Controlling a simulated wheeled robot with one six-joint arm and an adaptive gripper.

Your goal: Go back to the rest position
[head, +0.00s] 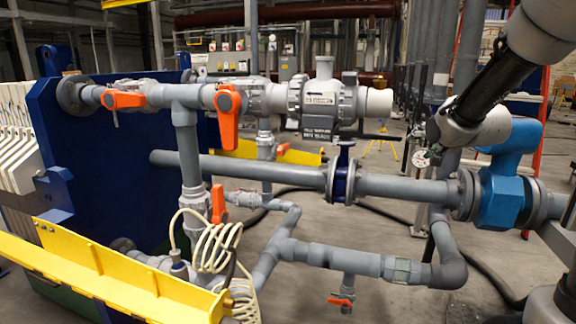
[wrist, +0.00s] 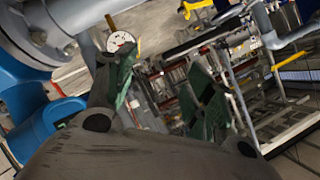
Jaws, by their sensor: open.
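My gripper shows in the wrist view (wrist: 163,85), its two dark fingers with green pads spread apart and nothing between them. In the head view my arm comes in from the upper right, and its wrist end is beside the grey pipework, left of and above the blue valve body (head: 502,190). The gripper's fingers are hard to make out there. A small round white gauge (head: 421,158) is close by the wrist in the head view. The gauge also shows in the wrist view (wrist: 120,41), just past the tip of the left finger.
Grey pipes with orange-handled valves (head: 228,118) fill the middle. A blue press plate (head: 95,150) stands at left, with a yellow beam (head: 110,283) in front. A coiled cream hose (head: 215,245) hangs by the lower pipes. Open concrete floor shows at the lower middle.

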